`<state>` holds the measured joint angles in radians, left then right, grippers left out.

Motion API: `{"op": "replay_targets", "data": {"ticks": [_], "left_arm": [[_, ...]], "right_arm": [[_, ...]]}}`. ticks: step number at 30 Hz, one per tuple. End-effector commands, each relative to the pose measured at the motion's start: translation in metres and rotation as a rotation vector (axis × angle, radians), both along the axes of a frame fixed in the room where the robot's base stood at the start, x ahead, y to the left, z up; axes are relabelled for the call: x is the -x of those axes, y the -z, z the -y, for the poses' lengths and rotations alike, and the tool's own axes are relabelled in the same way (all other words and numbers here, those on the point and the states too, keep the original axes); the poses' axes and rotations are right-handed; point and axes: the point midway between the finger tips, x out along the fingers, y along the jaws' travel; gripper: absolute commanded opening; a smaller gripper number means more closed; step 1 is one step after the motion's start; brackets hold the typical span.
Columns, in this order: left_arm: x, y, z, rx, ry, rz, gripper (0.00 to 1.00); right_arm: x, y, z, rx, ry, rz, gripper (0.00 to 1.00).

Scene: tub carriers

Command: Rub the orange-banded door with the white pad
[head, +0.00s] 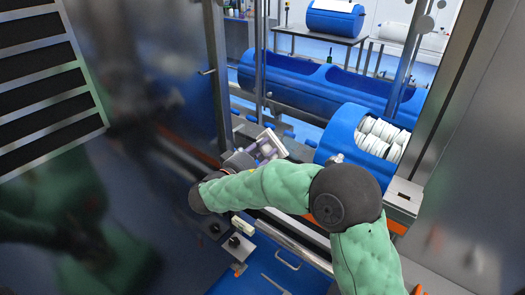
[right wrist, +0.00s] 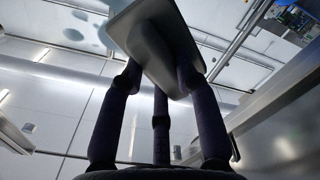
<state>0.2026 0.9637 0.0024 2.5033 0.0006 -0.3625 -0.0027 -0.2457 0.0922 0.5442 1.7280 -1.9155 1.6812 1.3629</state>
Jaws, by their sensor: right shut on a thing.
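The white pad (head: 272,142) is held in my right gripper (head: 256,153), in the middle of the head view. In the right wrist view the pad (right wrist: 150,42) shows as a pale, tilted block gripped between the dark fingers (right wrist: 165,80). A large dark, glossy door panel (head: 150,75) fills the left of the head view, with an orange band (head: 188,150) low across it. The pad is to the right of this panel and appears apart from it; the exact gap is hard to tell. My left gripper is not in view.
A blue tub (head: 343,130) with white rolled items lies to the right of the pad. A long blue tub (head: 300,82) and a table (head: 318,36) are behind. A metal frame post (head: 217,75) stands beside the panel. A blue surface with a handle (head: 288,262) is below my arm.

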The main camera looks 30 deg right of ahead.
Motion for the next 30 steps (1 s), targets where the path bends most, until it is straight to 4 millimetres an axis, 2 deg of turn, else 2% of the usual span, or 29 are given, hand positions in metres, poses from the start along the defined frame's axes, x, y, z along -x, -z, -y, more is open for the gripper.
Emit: {"op": "replay_targets", "data": {"ticks": [30], "left_arm": [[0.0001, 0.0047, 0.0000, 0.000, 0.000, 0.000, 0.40]], "right_arm": [[-0.0034, 0.0002, 0.0081, -0.002, 0.000, 0.000, 0.06]]}}
